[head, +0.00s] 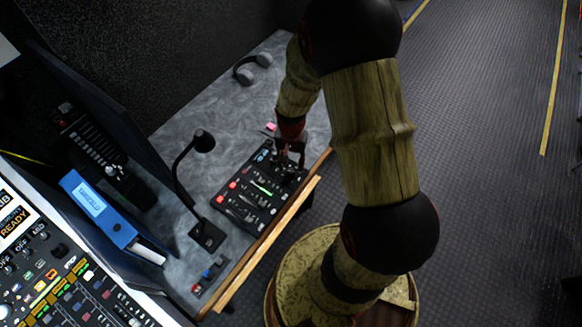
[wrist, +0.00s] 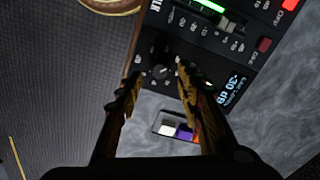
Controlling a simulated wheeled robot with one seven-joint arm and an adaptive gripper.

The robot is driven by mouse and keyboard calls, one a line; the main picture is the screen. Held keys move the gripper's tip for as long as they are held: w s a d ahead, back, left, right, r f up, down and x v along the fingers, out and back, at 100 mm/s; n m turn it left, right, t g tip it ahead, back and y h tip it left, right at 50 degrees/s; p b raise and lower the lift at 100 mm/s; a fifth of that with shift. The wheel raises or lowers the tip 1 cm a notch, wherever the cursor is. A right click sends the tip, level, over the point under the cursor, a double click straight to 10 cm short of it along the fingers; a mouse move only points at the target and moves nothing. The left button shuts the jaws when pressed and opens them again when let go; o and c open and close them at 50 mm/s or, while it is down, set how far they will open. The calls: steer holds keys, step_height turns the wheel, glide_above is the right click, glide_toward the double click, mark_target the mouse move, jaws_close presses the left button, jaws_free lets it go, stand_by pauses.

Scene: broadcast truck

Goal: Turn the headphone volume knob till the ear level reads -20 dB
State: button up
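The black control panel (head: 226,198) lies on the grey desk, with a lit green bar. In the wrist view the dark round knob (wrist: 160,72) sits near the panel's edge, below the green level bar (wrist: 209,5). A small display (wrist: 232,90) right of it, turned in the picture, appears to read -30 dB. My gripper (wrist: 159,76) is open, with one finger on each side of the knob in the picture; a gap shows on both sides, and I cannot tell their height over it. In the head view my gripper (head: 290,152) is over the panel's far right corner and hides the knob.
A gooseneck microphone (head: 203,141) rises left of the panel. Headphones (head: 252,67) lie at the desk's far end. A small tray (wrist: 166,125) with coloured items is beside the panel. A wooden edge (head: 268,243) borders the desk.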

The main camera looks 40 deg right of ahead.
step_height(320, 180, up, 8)
steer(key=shift+r, duration=0.25)
stand_by(0.5)
steer(key=s+a+n+g, duration=0.1)
steer(key=s+n, duration=0.1)
steer(key=s, duration=0.2)
step_height(320, 180, up, 26)
steer(key=n+t, duration=0.7)
steer(key=n, duration=0.1)
glide_above(291, 171)
steer(key=s+a, duration=1.2)
steer(key=shift+r, duration=0.1)
